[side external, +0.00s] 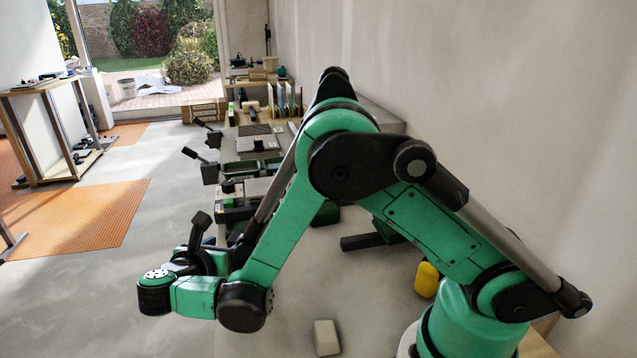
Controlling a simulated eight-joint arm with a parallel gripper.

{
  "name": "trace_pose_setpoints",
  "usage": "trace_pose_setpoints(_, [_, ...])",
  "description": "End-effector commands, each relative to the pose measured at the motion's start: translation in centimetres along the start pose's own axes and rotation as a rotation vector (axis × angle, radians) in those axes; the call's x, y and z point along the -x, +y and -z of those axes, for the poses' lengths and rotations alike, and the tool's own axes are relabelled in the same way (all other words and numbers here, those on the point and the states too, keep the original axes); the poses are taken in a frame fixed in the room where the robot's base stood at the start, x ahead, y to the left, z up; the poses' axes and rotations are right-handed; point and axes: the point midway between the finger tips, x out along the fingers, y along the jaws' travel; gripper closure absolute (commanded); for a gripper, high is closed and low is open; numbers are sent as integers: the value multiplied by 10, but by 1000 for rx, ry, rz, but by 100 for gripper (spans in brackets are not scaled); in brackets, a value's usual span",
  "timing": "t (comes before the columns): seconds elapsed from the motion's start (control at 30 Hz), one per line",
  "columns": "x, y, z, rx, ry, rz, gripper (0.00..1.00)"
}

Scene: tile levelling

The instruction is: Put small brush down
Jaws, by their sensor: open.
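The end of my arm is at the lower left, with a green wrist that ends in a dark ribbed joint. My gripper (197,255) appears as dark parts just behind this wrist and overlaps the cluttered bench edge. It is open, but its fingertips are hard to separate from the dark things behind. I cannot pick out a small brush in this view; it may be hidden or too small to tell. I see nothing clearly held.
A long grey bench (290,285) runs away along the wall, with dark-handled tools and trays along its left edge. A yellow rounded object (427,280) and a beige block (326,338) lie near my base. Upright coloured sheets (285,102) stand farther back.

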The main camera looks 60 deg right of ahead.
Motion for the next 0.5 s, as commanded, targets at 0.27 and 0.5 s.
trace_pose_setpoints(0.27, [64, 0, 0, 2, 0, -4, 40])
trace_pose_setpoints(0.5, [90, 0, -1, -8, 7, -1, 40])
